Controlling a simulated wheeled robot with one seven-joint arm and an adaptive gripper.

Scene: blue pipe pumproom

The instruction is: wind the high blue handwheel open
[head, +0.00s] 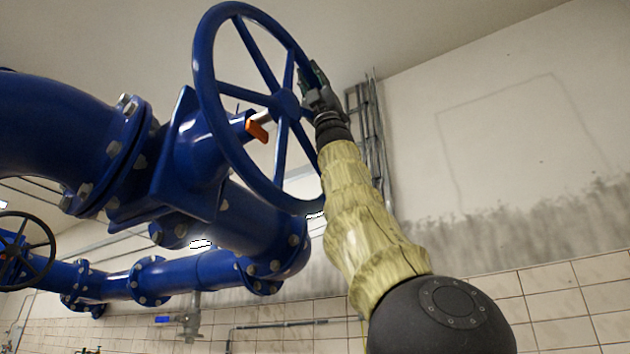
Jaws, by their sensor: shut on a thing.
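The high blue handwheel (203,93) fills the upper middle of the head view, with a round rim, several spokes and a central hub. Its stem runs left to a large blue valve body, and a small orange piece (257,131) sits on the stem behind the wheel. My gripper (312,80) is at the right side of the wheel, shut on the rim. My arm comes up to it from the lower right. The fingertips are small and partly dark against the rim, so their exact contact is hard to make out.
Thick blue flanged pipes (60,130) fill the left side. A darker, smaller handwheel (27,250) is at the far left. Grey conduits (372,140) run up the wall just behind my gripper. The space right of my arm is clear up to the wall.

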